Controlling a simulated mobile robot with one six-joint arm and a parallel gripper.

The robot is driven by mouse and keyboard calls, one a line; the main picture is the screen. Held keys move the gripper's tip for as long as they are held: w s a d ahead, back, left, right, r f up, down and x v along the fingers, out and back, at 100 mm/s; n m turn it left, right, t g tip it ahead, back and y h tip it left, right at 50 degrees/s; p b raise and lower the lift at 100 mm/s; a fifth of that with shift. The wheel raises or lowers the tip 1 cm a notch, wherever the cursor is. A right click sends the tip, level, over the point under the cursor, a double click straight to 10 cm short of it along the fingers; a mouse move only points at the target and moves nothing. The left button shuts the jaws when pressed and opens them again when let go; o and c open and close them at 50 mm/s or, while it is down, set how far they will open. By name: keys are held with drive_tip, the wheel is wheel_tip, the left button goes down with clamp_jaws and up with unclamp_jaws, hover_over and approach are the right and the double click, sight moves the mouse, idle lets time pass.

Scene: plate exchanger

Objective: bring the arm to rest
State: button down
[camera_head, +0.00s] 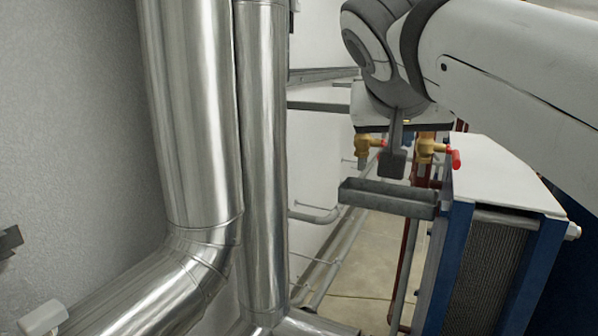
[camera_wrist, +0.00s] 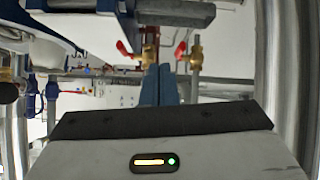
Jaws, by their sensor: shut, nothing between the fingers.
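My gripper (camera_head: 393,163) hangs down from my white arm in the upper right of the head view. Its grey fingers are together with nothing between them. In the wrist view my gripper (camera_wrist: 159,83) shows as two narrow blue-grey fingers side by side, pointing at the valve area. In the head view the fingertips appear just above a narrow grey tray (camera_head: 388,198); I cannot tell the gap in depth. The tray looks empty from here.
Brass valves with red handles show on either side of the gripper, left (camera_head: 363,148) and right (camera_head: 427,150). The plate exchanger (camera_head: 505,172), white-topped with blue frame, stands at right. Large silver pipes (camera_head: 190,110) fill the left. Floor shows between.

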drive_tip(key=s+f+n+g+y+p, duration=0.1)
drive_tip(key=s+f, duration=0.4)
drive_tip(key=f, duration=1)
drive_tip(key=s+f+n+g+y+p, duration=0.2)
drive_tip(key=s+f+g+y+p, duration=0.1)
drive_tip(key=f, duration=1.2)
drive_tip(key=s+g+p, duration=0.1)
drive_tip(key=s+g, duration=0.1)
drive_tip(key=g, duration=0.1)
drive_tip(key=shift+s+d+f, duration=0.2)
drive_tip(key=shift+d+f, duration=0.1)
drive_tip(key=shift+d, duration=0.1)
